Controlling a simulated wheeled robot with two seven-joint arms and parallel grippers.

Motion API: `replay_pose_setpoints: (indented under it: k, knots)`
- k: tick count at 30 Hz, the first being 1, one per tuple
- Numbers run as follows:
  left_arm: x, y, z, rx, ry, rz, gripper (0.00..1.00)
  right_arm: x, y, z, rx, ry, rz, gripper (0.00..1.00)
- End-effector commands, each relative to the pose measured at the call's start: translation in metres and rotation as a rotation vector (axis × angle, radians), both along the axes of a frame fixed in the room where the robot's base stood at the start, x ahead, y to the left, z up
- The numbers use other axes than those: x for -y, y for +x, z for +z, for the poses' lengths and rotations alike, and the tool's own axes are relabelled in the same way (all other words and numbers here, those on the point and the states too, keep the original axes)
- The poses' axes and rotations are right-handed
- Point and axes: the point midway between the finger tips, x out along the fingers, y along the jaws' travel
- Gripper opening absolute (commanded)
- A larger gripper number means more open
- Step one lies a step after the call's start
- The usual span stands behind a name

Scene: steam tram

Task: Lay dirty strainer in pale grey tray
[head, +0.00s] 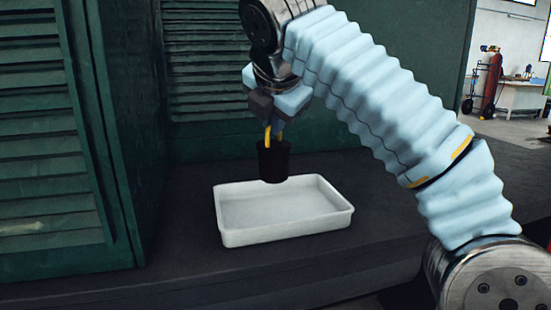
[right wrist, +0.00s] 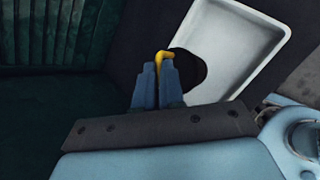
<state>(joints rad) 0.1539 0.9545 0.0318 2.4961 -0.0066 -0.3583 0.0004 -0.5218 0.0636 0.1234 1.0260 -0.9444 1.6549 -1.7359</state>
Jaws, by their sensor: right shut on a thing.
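The dirty strainer (head: 273,162) is a dark cylinder with a yellow handle on top. It hangs upright from my right gripper (head: 275,130), which is shut on the yellow handle. In the head view it overlaps the back rim of the pale grey tray (head: 285,232); its exact height above the tray is hard to tell. The tray looks empty. In the right wrist view the strainer (right wrist: 188,68) shows beyond my blue fingertips (right wrist: 158,78), with the tray (right wrist: 262,22) behind it at the upper right. My left gripper is not in view.
The tray stands on a dark ledge (head: 180,240). A green louvred panel (head: 50,140) rises at the left, and a green wall (head: 210,60) with louvres stands behind. The ledge right of the tray is clear. A red cylinder (head: 492,85) on a cart is far off.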

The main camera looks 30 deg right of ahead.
Motion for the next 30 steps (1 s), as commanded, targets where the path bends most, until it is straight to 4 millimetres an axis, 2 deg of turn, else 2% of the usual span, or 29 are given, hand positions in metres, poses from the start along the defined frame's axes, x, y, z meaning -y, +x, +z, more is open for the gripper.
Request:
replay_pose_setpoints:
  k: [3,8,12,17,29,30]
  knots:
    - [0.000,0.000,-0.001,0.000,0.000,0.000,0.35,0.008,0.012,-0.018,-0.001,0.000,-0.003,0.00]
    - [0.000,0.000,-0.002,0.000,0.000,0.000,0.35,0.012,0.020,-0.029,0.000,0.002,-0.001,0.00]
    - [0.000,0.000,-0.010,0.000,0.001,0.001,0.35,0.020,0.032,-0.050,-0.001,0.001,-0.004,0.00]
    - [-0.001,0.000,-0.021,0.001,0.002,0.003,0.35,0.020,0.032,-0.075,0.002,0.001,0.000,0.00]
    - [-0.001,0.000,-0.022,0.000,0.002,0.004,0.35,0.019,0.033,-0.080,0.001,0.001,0.000,0.00]
    - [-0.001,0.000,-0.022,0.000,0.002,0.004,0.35,0.019,0.033,-0.080,0.001,0.001,0.000,0.10]
